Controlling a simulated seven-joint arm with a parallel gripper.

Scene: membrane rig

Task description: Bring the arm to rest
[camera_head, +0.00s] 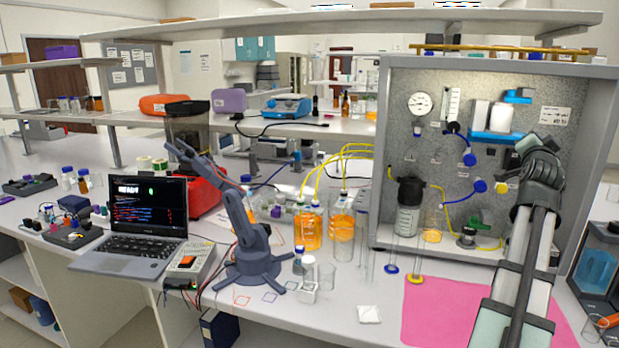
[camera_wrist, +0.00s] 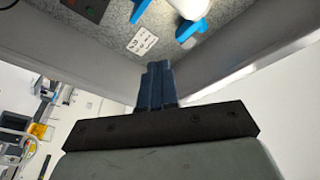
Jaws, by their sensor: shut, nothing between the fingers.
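My arm (camera_head: 530,250) rises from the lower right of the head view, over the pink mat, in front of the right part of the grey panel (camera_head: 566,92). Its upper end is beside the panel's label and the blue shelf. My gripper (camera_wrist: 157,68) shows in the wrist view with its dark blue fingers together and nothing between them. The fingers point toward the panel, with the label just beyond the tips. In the head view the fingers cannot be made out clearly. No contact with the panel is visible.
A blue shelf (camera_head: 497,136) with a white container is on the panel. A pink mat (camera_head: 440,313) lies in front. Glass bottles with orange liquid (camera_head: 308,230), a small blue-grey arm (camera_head: 243,225) and a laptop (camera_head: 140,225) stand to the left. A long shelf (camera_head: 340,20) runs overhead.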

